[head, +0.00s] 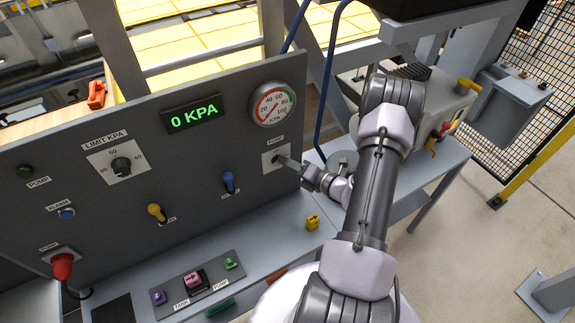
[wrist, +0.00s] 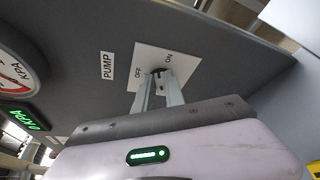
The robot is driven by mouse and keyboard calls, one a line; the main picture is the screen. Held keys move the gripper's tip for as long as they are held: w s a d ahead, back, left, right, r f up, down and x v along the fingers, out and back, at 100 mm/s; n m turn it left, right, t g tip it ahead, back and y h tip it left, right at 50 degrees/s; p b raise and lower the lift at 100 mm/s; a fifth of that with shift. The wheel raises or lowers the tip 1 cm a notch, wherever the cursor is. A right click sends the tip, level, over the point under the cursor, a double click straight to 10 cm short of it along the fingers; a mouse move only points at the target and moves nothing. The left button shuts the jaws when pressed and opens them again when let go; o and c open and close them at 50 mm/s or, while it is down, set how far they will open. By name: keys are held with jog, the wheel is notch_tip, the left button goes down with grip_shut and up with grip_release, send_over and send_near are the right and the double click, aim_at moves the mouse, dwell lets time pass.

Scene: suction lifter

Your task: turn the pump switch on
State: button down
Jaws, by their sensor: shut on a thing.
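The pump switch (wrist: 158,74) is a small dark knob on a white plate marked OFF and ON, beside a PUMP label. My gripper (wrist: 160,82) is at the plate, its two fingers shut on the knob. The fingers hide part of the knob, and I cannot tell for sure which mark it points to. In the head view my gripper (head: 283,160) reaches the white pump plate (head: 270,154) at the right of the grey panel. The green display (head: 194,113) reads 0 KPA.
A round gauge (head: 273,104) sits just above the pump plate. A limit dial (head: 121,166), a blue lever (head: 228,182), a yellow lever (head: 156,212) and a red handle (head: 62,266) are on the panel. A small yellow block (head: 312,222) lies on the ledge below.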

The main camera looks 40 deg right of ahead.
jog(key=shift+d+f+m+t+y+b, duration=0.1)
jog(key=shift+f+m+t+y+b, duration=0.15)
jog(key=shift+m+t+b, duration=0.65)
jog(key=shift+d+f+m+t+y+b, duration=0.15)
jog(key=shift+m+y+b, duration=0.3)
jog(key=shift+m, duration=1.05)
jog(key=c, duration=1.4)
grip_release()
jog(key=shift+a+r, duration=0.1)
jog(key=shift+w+f, duration=0.2)
jog(key=shift+f, duration=0.05)
jog(key=shift+s, duration=0.1)
jog(key=s+d, duration=0.2)
jog(key=s, duration=1.5)
jog(key=shift+d, duration=0.3)
